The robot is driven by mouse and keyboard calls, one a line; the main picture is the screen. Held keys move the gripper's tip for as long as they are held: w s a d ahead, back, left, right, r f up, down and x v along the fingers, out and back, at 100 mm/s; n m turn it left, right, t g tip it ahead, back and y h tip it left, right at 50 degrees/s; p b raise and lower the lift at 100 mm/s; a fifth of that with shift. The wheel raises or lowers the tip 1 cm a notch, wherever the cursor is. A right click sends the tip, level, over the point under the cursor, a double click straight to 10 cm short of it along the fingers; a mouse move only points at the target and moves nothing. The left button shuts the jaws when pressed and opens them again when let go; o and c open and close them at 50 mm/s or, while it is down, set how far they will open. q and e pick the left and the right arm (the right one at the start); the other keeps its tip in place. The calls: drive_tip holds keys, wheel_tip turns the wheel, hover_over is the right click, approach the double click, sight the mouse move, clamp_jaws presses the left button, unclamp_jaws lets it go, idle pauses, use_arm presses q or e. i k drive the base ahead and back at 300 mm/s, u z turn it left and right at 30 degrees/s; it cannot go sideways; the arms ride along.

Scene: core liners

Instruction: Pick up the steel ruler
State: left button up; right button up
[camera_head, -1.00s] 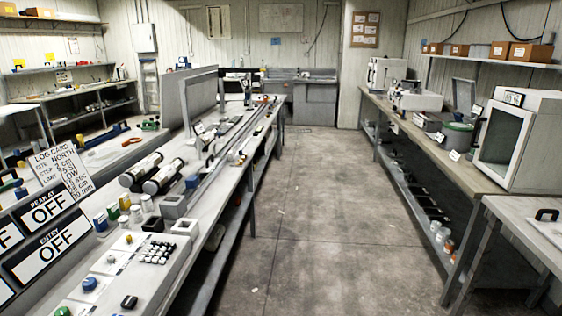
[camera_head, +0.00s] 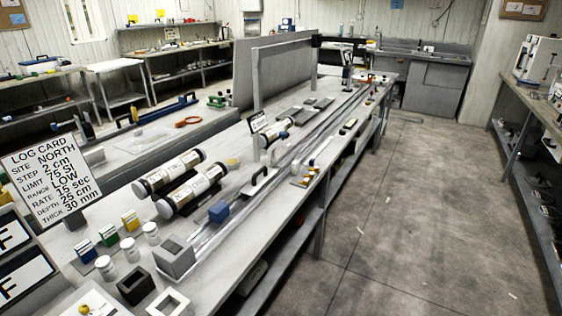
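I cannot make out the steel ruler for certain in the head view. A long, thin grey metal rail or strip (camera_head: 262,192) runs lengthwise along the centre bench (camera_head: 250,240), but I cannot tell whether any part of it is a ruler. Neither of my grippers shows in this view.
A log card (camera_head: 50,175) stands at the left. White jars (camera_head: 130,249), a blue block (camera_head: 219,211) and square holders (camera_head: 175,256) crowd the near bench. Open floor (camera_head: 400,220) lies right of the bench. A sink unit (camera_head: 437,80) stands at the back.

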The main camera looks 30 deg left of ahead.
sight(265, 174)
drive_tip(key=i, duration=1.7)
drive_tip(key=u, duration=1.5)
